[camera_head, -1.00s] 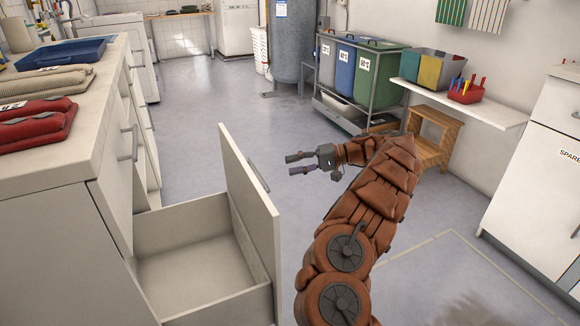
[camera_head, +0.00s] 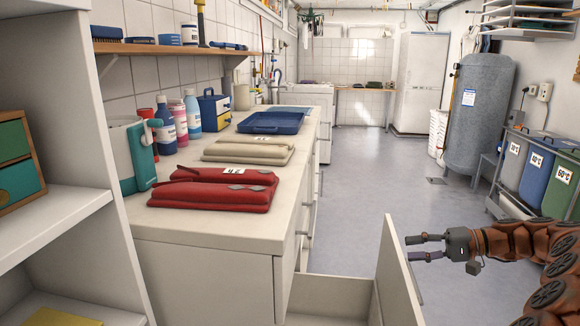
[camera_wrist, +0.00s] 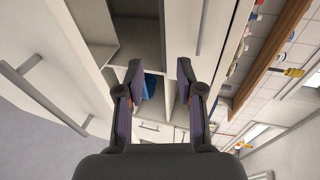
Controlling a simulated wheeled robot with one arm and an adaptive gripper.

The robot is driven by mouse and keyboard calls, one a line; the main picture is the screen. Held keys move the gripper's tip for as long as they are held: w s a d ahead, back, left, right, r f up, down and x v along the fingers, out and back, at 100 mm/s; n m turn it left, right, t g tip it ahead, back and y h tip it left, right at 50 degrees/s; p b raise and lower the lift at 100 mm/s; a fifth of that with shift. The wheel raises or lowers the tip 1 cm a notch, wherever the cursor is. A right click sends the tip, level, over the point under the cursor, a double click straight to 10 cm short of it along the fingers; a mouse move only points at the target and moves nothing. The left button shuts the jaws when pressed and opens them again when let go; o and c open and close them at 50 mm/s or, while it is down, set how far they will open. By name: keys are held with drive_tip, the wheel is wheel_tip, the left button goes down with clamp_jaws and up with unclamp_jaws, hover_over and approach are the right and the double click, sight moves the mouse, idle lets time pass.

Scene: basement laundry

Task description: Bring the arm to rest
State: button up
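My gripper (camera_head: 424,247) is at the lower right in the head view, at the end of my rust-brown sleeved arm. It points left, just beyond the open drawer's front panel (camera_head: 398,275). Its two fingers are apart with nothing between them. In the wrist view the gripper (camera_wrist: 156,78) also shows its fingers spread and empty, with cabinet fronts and an open compartment holding something blue (camera_wrist: 150,86) beyond them. Whether the gripper touches the drawer panel cannot be told for sure; a gap appears between them.
The counter (camera_head: 228,225) holds red folded cloths (camera_head: 212,196), beige folded cloths (camera_head: 248,151), a blue tray (camera_head: 271,123) and bottles. Sorting bins (camera_head: 535,168) and a grey tank (camera_head: 478,110) stand at right. The floor (camera_head: 385,165) between is open. A shelf unit (camera_head: 60,225) is close at left.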

drive_tip(key=s+a+r+n+g+h+p, duration=0.15)
drive_tip(key=s+a+r+g+p, duration=0.4)
drive_tip(key=a+r, duration=0.8)
drive_tip(key=s+a+r+n+g+h+p, duration=0.1)
drive_tip(key=s+a+r+h+p, duration=0.15)
drive_tip(key=s+a+p, duration=0.35)
drive_tip(key=s+a+r+n+h+p, duration=0.1)
drive_tip(key=s+a+r+p, duration=0.15)
drive_tip(key=s, duration=0.45)
drive_tip(key=s+d+r+h+p, duration=0.2)
drive_tip(key=s+h+p, duration=0.1)
drive_tip(key=s+p, duration=0.2)
drive_tip(key=s+d+r+h+p, duration=0.2)
drive_tip(key=s+p, duration=0.3)
drive_tip(key=s, duration=0.5)
drive_tip(key=s+d+r+h+p, duration=0.2)
drive_tip(key=s+d+h+p, duration=0.1)
drive_tip(key=s+p, duration=0.3)
drive_tip(key=shift+s+d+r+h, duration=0.4)
drive_tip(key=shift+s+d, duration=0.2)
drive_tip(key=shift+s, duration=0.65)
